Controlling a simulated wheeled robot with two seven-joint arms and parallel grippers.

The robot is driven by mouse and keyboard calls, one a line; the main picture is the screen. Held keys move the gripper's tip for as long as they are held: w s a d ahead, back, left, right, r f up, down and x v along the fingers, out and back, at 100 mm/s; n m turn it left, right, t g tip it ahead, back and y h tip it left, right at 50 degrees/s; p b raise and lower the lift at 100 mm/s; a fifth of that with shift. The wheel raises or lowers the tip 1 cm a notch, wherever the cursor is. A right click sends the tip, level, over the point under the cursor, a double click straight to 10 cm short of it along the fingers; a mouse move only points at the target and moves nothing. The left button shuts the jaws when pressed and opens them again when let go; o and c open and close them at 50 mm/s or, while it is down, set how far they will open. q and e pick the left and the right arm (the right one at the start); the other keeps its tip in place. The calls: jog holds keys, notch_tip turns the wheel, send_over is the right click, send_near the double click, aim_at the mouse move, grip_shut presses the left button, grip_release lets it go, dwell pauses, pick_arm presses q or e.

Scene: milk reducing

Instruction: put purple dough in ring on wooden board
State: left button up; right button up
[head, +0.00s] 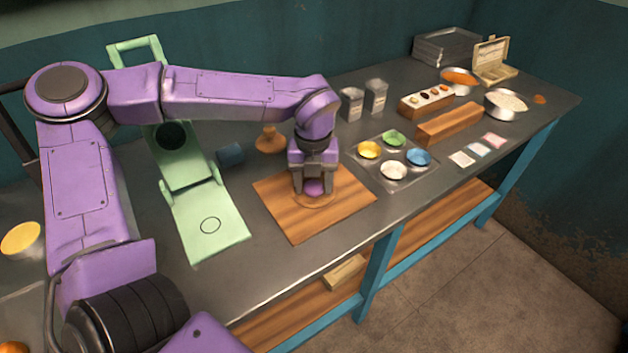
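The wooden board (340,209) lies flat on the table in the middle of the head view. A thin brown ring (316,205) rests on it. My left gripper (314,187) points down over the board, its fingers on either side of the purple dough (315,187). The dough is low, within or just above the ring; the fingers hide part of it and the ring's far side, so I cannot tell whether it touches the board. The fingers appear to press against the dough. My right gripper is not in view.
A green press-like stand (205,205) is left of the board. A wooden piece (270,139) and a dark cylinder (230,155) stand behind it. A tray of colored bowls (382,177) is close on the right. Two grey tins (376,96) stand farther back.

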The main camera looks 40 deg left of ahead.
aim_at(313, 186)
pick_arm(q)
notch_tip(313, 186, up, 12)
jog(key=shift+r, duration=0.2)
dwell(0.4)
jog(key=shift+r, duration=0.1)
